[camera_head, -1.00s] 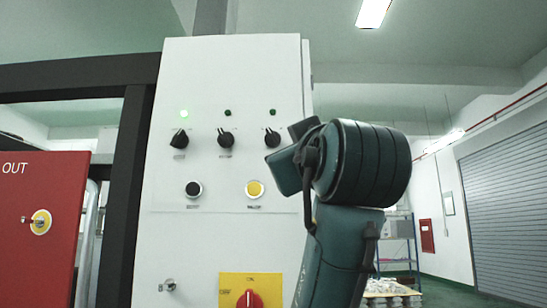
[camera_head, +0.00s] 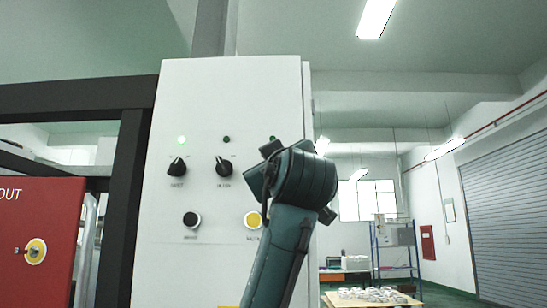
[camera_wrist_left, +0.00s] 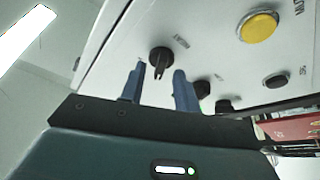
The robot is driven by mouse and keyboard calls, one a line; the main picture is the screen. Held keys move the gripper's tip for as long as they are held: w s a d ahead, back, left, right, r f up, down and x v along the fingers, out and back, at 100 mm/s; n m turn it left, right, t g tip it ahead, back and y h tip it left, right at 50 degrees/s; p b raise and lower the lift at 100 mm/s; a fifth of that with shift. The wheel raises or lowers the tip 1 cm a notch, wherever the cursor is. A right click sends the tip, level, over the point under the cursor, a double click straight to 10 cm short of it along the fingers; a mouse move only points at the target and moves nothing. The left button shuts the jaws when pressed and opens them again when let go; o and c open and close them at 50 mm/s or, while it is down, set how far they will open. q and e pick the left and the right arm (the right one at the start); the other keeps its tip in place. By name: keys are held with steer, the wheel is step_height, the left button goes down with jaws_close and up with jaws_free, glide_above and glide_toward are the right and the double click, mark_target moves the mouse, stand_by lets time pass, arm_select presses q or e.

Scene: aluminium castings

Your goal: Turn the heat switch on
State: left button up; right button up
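The white control cabinet (camera_head: 230,280) fills the middle of the head view. It shows a left black rotary knob (camera_head: 177,167) under a lit green lamp (camera_head: 182,140), and a middle knob (camera_head: 224,166) under a dark lamp. The rightmost knob is hidden behind my arm there; it shows in the left wrist view (camera_wrist_left: 160,58), its handle pointing towards the gripper. My left gripper (camera_wrist_left: 159,76) is open, its blue fingers on either side of this knob's handle. Contact cannot be told. The labels are too small to read surely. My right gripper is not in view.
Below the knobs are a black button (camera_head: 191,219) and a yellow button (camera_head: 253,219), partly covered by my arm. A red panel (camera_head: 38,215) and a dark frame (camera_head: 131,200) stand at left. A table with castings (camera_head: 345,299) stands behind at right.

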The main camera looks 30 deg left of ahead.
arm_select(q)
steer(key=shift+w+a, duration=0.15)
steer(key=shift+a, duration=0.05)
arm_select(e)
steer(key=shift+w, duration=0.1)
arm_select(q)
steer(key=c, duration=0.6)
jaws_close()
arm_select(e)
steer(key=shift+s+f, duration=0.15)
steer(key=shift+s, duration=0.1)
